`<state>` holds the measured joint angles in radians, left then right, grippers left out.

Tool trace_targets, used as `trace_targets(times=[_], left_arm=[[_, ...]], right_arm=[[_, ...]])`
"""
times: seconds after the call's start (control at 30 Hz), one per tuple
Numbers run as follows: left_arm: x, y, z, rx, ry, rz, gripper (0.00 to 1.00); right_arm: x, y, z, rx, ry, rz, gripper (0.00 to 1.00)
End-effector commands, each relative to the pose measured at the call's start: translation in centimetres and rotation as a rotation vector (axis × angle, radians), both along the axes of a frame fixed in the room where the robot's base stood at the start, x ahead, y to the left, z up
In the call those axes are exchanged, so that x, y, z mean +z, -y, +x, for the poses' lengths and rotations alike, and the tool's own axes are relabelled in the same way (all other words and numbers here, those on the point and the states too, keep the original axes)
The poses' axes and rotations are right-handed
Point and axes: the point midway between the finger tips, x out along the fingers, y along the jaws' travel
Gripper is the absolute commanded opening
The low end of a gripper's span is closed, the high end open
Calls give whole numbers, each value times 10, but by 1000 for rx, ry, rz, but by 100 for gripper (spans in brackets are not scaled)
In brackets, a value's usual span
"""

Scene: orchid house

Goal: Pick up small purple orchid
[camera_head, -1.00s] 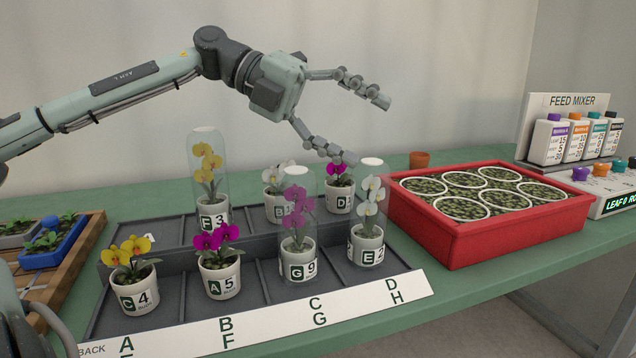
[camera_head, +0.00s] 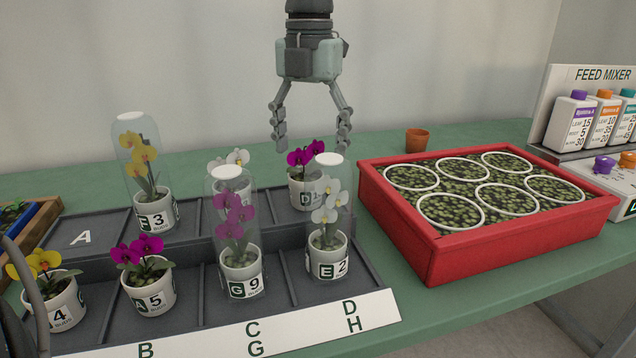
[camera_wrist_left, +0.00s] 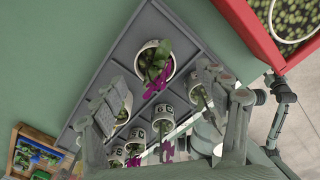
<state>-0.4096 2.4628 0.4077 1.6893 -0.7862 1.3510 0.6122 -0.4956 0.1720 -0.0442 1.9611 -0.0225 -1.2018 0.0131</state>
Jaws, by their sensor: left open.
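Two small purple orchids without covers show in the head view. One purple orchid in white pot D (camera_head: 303,187) stands in the back row of the grey stepped rack (camera_head: 187,322). The other purple orchid, in pot A 5 (camera_head: 147,292), stands in the front row. My left gripper (camera_head: 311,143) points down with its fingers spread and empty, just above and slightly behind pot D. In the left wrist view, an uncovered pot with purple flowers (camera_wrist_left: 155,66) lies ahead of the open fingers (camera_wrist_left: 178,97). My right gripper is not seen.
Clear covers stand over the tall purple orchid G 9 (camera_head: 238,258), white orchid E 2 (camera_head: 328,255) and yellow orchid F 3 (camera_head: 155,213). E 2 partly hides pot D. A red crate (camera_head: 480,250) stands to the right, with a small terracotta pot (camera_head: 418,140) behind.

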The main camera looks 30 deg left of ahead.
Motion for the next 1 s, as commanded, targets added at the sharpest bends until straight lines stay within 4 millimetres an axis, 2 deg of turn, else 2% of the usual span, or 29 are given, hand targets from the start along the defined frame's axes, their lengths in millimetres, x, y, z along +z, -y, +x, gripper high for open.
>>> trace_targets(times=[0.5,0.77,1.0], left_arm=[[-65,-6,-1,2,-1,-6,74],[-69,-6,-1,2,1,-5,74],[-68,-6,-1,2,1,-6,47]], right_arm=[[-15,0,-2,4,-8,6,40],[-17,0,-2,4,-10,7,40],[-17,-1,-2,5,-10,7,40]])
